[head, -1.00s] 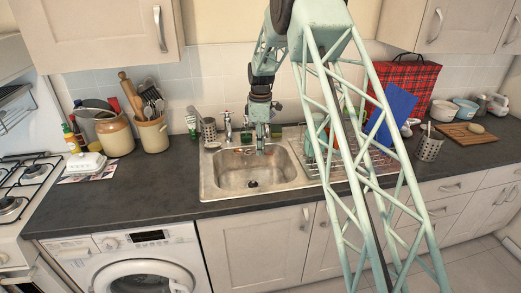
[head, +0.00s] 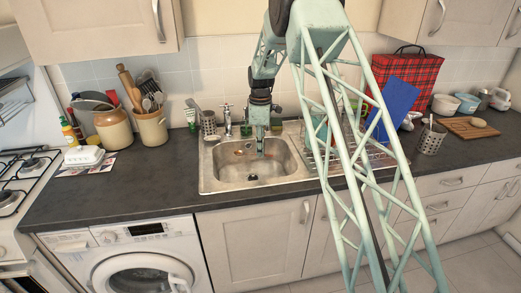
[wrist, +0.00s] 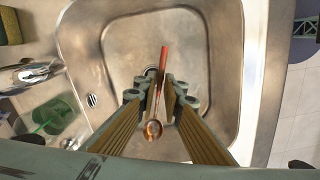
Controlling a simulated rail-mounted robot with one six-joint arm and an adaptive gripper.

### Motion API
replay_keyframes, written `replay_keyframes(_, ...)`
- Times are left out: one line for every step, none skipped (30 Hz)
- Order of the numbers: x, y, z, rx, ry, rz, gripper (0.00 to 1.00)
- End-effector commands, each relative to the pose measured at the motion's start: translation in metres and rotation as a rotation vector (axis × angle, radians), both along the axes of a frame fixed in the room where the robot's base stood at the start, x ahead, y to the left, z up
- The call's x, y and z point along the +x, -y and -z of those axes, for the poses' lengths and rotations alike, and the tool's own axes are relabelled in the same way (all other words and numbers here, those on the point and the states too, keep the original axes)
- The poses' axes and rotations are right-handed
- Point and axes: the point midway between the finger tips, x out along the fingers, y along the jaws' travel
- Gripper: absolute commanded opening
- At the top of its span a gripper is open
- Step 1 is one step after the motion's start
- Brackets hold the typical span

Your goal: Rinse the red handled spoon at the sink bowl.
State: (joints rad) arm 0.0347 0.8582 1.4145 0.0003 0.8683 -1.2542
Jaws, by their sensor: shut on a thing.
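The red handled spoon (wrist: 154,128) is held between the fingers of my gripper (wrist: 160,92) in the wrist view. Its red handle points to the top of that picture, and its shiny bowl end lies toward the bottom. My gripper is shut on it, above the sink bowl (wrist: 115,35). In the head view my gripper (head: 260,150) points down into the sink bowl (head: 225,178). The spoon is too small to make out in the head view. The tap (head: 227,118) stands behind the sink bowl; it also shows at the left of the wrist view (wrist: 30,73).
A draining rack (head: 345,160) stands right of the sink bowl, partly behind my arm. A green glass (wrist: 55,118) is near the tap.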

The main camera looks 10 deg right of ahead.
Motion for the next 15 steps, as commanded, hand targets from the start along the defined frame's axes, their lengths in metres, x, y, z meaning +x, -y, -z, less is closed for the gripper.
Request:
replay_keyframes(0.000,0.000,0.005,0.000,0.000,0.000,0.00)
replay_keyframes(0.000,0.000,0.006,0.000,-0.001,0.000,0.00)
replay_keyframes(0.000,0.000,0.009,0.000,-0.001,0.000,0.00)
replay_keyframes(0.000,0.000,0.011,0.000,-0.001,0.000,0.00)
replay_keyframes(0.000,0.000,0.013,0.000,-0.001,0.000,0.00)
replay_keyframes(0.000,0.000,0.015,0.000,-0.001,0.000,0.00)
replay_keyframes(0.000,0.000,0.017,0.000,-0.001,0.000,0.00)
replay_keyframes(0.000,0.000,0.019,0.000,-0.001,0.000,0.00)
replay_keyframes(0.000,0.000,0.021,0.000,-0.001,0.000,0.00)
replay_keyframes(0.000,0.000,0.023,0.000,-0.001,0.000,0.00)
replay_keyframes(0.000,0.000,0.025,0.000,-0.001,0.000,0.00)
replay_keyframes(0.000,0.000,0.027,0.000,-0.001,0.000,0.00)
replay_keyframes(0.000,0.000,0.029,0.000,-0.001,0.000,0.00)
replay_keyframes(0.000,0.000,0.031,0.000,-0.001,0.000,0.00)
replay_keyframes(0.000,0.000,0.033,0.000,-0.001,0.000,0.00)
